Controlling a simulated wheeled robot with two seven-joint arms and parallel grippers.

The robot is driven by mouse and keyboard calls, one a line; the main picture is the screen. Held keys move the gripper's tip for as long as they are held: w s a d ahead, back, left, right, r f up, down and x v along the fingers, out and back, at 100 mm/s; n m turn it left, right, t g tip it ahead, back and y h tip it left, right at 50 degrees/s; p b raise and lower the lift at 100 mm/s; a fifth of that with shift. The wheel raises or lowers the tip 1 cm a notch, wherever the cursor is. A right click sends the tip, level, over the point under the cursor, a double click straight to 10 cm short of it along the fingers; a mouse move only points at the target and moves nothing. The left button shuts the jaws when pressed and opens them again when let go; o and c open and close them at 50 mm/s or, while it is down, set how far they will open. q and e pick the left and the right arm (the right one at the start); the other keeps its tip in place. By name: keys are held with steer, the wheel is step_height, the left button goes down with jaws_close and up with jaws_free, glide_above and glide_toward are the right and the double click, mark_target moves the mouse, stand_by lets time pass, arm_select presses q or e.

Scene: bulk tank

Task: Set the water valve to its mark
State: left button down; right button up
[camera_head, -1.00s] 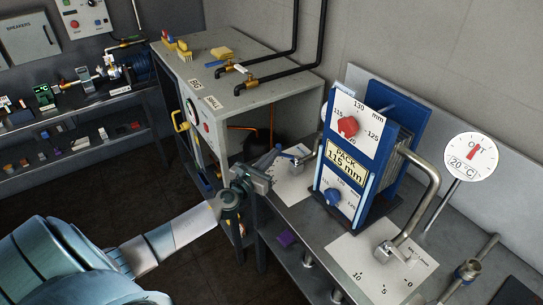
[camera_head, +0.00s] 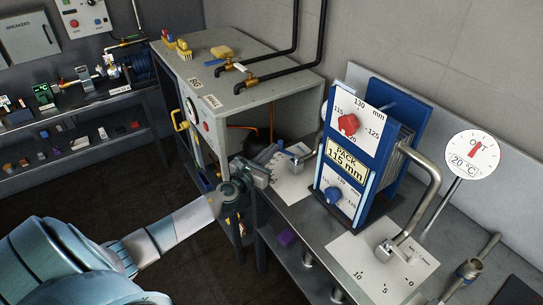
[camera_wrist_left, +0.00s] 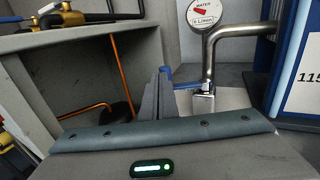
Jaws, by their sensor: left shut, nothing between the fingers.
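The water valve (camera_head: 297,153) stands at the far left of the bench, on a white scale plate (camera_head: 290,184), at the foot of a bent metal pipe. In the left wrist view, the valve body (camera_wrist_left: 203,101) has a blue lever (camera_wrist_left: 187,85) pointing left toward my fingers. A round gauge marked WATER (camera_wrist_left: 203,13) sits above, its needle in a red band. My left gripper (camera_head: 274,152) is shut and empty. Its fingers (camera_wrist_left: 158,90) are beside the lever's end; I cannot tell whether they touch it. The plate's mark is not readable. My right gripper is not in view.
The blue plate pack (camera_head: 344,150) labelled 115 mm, with red and blue knobs, stands right of the valve. A second valve plate (camera_head: 383,262) and a 20 °C dial (camera_head: 472,158) are farther right. A grey cabinet (camera_head: 238,85) stands behind my left gripper.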

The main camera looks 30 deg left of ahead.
arm_select(q)
steer(key=shift+w+a+b, duration=0.25)
steer(key=shift+w+a, duration=0.05)
steer(key=shift+w, duration=0.55)
steer(key=shift+w+a+b, duration=0.25)
steer(key=shift+w, duration=0.55)
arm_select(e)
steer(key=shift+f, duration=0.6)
arm_select(q)
steer(key=shift+a, duration=0.1)
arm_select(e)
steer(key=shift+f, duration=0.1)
